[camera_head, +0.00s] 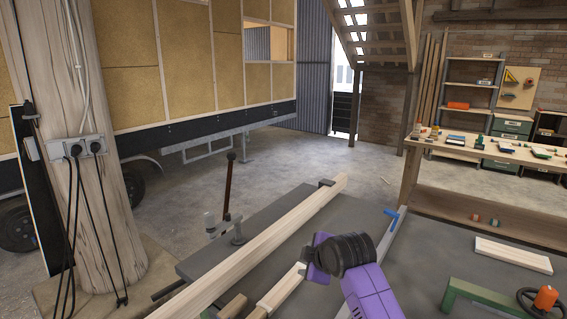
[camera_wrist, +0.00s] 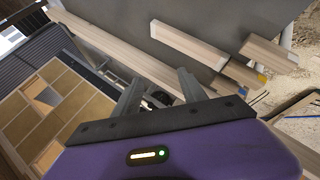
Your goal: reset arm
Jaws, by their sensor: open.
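My gripper (camera_wrist: 160,80) is open in the wrist view, with its two grey fingers apart and nothing held between them. In the head view my purple and black arm reaches in from the bottom over a dark grey workbench (camera_head: 283,212). The gripper end is largely hidden there by my own wrist. A long pale wooden beam (camera_head: 258,248) lies along the bench to the left of my arm. A shorter wood piece (camera_head: 279,290) lies close below my wrist. The wrist view is tilted and shows wood pieces (camera_wrist: 190,45) on the grey surface beyond the fingers.
A bar clamp with a blue handle (camera_head: 391,213) lies just right of my arm. A green frame (camera_head: 490,303) and a flat board (camera_head: 513,255) are at the right. A wooden post (camera_head: 85,190) stands at the left. Concrete floor (camera_head: 300,160) is open behind the bench.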

